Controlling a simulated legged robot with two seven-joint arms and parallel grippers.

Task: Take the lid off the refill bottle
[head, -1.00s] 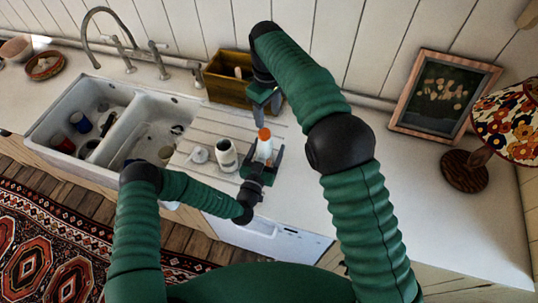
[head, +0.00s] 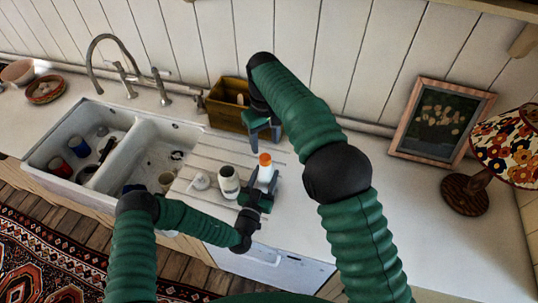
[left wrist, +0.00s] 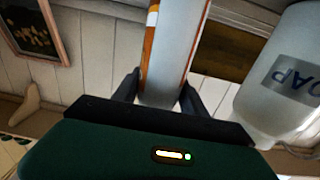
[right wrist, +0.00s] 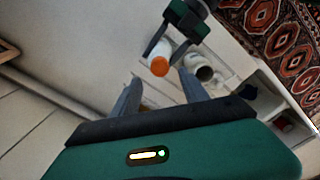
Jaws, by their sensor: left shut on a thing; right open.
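The refill bottle (head: 265,173) is white with an orange lid (head: 265,159) and stands upright on the drainboard. My left gripper (head: 260,186) is shut around its body from the front; in the left wrist view the bottle (left wrist: 172,55) rises between the two fingers. The lid is on the bottle. My right gripper (head: 263,133) is open and empty, behind and above the lid. In the right wrist view the lid (right wrist: 160,66) lies beyond the open fingers, apart from them.
A white soap dispenser (head: 229,182) stands just left of the bottle, its pump top (head: 200,181) lying beside it. A wooden box (head: 228,105) is behind. A double sink (head: 110,150) holding cups is left. A lamp (head: 466,193) and picture frame (head: 440,120) are right; the counter between is clear.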

